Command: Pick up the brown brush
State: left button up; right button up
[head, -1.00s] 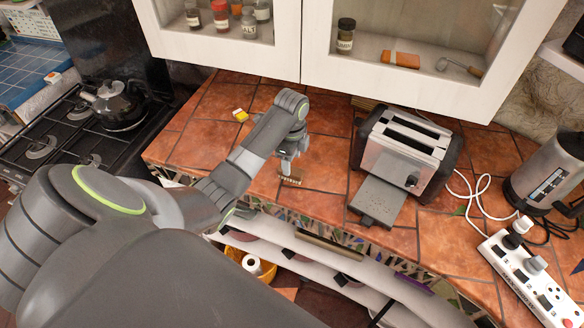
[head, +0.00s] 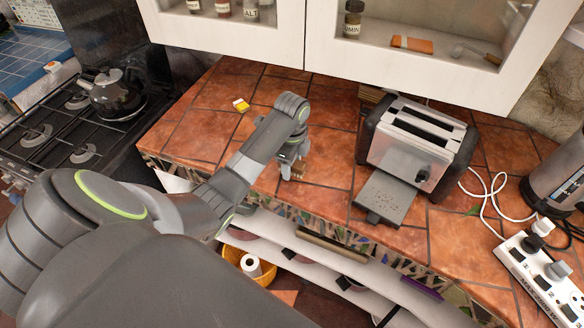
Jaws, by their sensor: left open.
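A small brown thing, likely the brown brush (head: 298,172), lies on the tiled counter right at my left gripper's fingers and is mostly hidden by them. My left gripper (head: 290,168) points down at the counter over the brush, with its jaws open. The picture is too small to show whether the fingers touch the brush. My right gripper is not in view.
A toaster (head: 418,145) with its tray pulled out stands right of my gripper. A kettle (head: 114,95) is on the stove at left. A power strip (head: 540,275) is at right. White cabinets (head: 230,35) overhang the back.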

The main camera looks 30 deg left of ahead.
pick_arm(q)
jog(key=shift+s+r, duration=0.1)
jog(key=c, duration=1.1)
jog(key=shift+o, duration=0.2)
jog(key=shift+r, duration=0.2)
notch_tip(320, 180, up, 2)
jog(key=shift+r+b, duration=0.1)
jog(key=shift+b, duration=0.2)
notch_tip(320, 180, up, 6)
jog(key=p, duration=0.4)
jog(key=shift+p, duration=0.3)
jog(key=shift+r+p, duration=0.7)
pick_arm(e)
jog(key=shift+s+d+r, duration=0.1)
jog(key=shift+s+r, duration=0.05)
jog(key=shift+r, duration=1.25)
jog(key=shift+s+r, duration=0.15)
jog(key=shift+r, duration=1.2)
